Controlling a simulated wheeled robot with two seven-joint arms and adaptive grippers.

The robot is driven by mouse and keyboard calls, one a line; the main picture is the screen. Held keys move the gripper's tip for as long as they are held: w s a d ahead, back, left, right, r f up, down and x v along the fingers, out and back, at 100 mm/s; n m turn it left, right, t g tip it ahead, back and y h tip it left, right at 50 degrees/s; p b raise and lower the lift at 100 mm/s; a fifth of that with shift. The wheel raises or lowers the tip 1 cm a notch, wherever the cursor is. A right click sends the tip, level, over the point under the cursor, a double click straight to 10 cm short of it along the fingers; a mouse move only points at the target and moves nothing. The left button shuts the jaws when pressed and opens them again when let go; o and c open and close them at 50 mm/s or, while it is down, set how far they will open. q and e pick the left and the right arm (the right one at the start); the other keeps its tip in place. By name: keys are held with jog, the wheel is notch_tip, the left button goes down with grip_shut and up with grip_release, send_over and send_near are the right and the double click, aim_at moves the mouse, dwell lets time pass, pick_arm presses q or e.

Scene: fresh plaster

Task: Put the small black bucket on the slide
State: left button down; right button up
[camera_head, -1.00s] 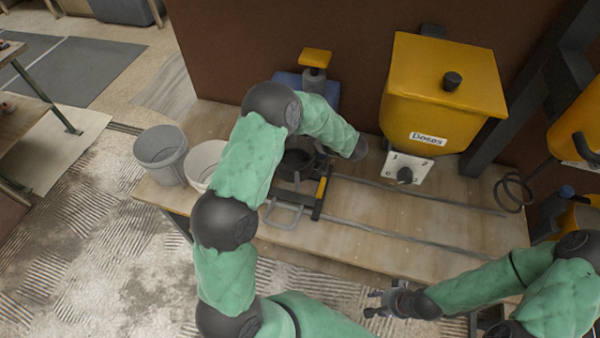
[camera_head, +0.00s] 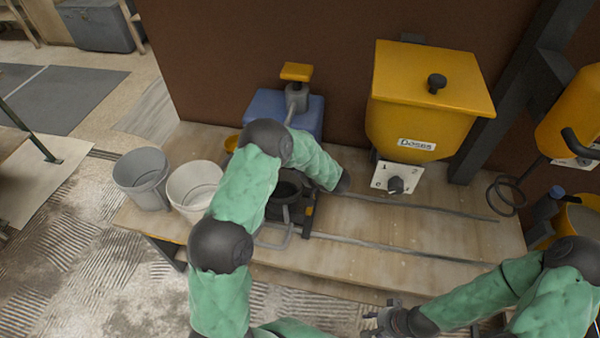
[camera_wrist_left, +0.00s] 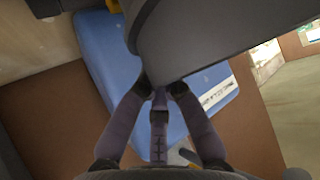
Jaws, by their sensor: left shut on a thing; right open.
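The small black bucket (camera_head: 287,191) is in the head view, partly covered by my left arm. It appears over or in the slide's dark carriage (camera_head: 306,222); whether it rests there I cannot tell. The slide's rails (camera_head: 400,246) run right along the bench. My left gripper is mostly hidden in the head view. In the left wrist view my left gripper (camera_wrist_left: 160,92) is shut on the rim of the dark bucket (camera_wrist_left: 215,40), whose wall fills the top. My right gripper (camera_head: 383,318) is open and empty at the bench's front edge.
A grey bucket (camera_head: 142,180) and a white bucket (camera_head: 194,188) stand left on the bench (camera_head: 445,222). A blue dispenser (camera_head: 255,110) stands behind the slide. A yellow hopper (camera_head: 415,95) with a dial hangs over the bench. The bench at right is largely clear.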

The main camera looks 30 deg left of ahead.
pick_arm(q)
jog(key=c, duration=1.4)
grip_release()
jog(key=p+v, duration=0.4)
jog(key=v, duration=0.8)
jog(key=s+d+f+m+h, duration=0.2)
jog(key=s+f+h, duration=0.1)
jog(key=s+f, duration=0.1)
jog(key=s+d+f+m+h, duration=0.2)
jog(key=s+d+f+h, duration=0.1)
jog(key=s+f, duration=0.2)
jog(key=s+d+f+m+h, duration=0.3)
jog(key=s+f, duration=0.2)
jog(key=f, duration=0.3)
jog(key=shift+d+h, duration=0.2)
jog(key=shift+h, duration=0.2)
jog(key=s+d+g+h, duration=0.1)
jog(key=s, duration=0.3)
jog(key=s+d+m+g+h, duration=0.1)
jog(key=s+d+g, duration=0.1)
jog(key=s, duration=0.3)
jog(key=s+d+f+m+g+h, duration=0.1)
jog(key=s, duration=0.4)
jog(key=shift+d, duration=0.35)
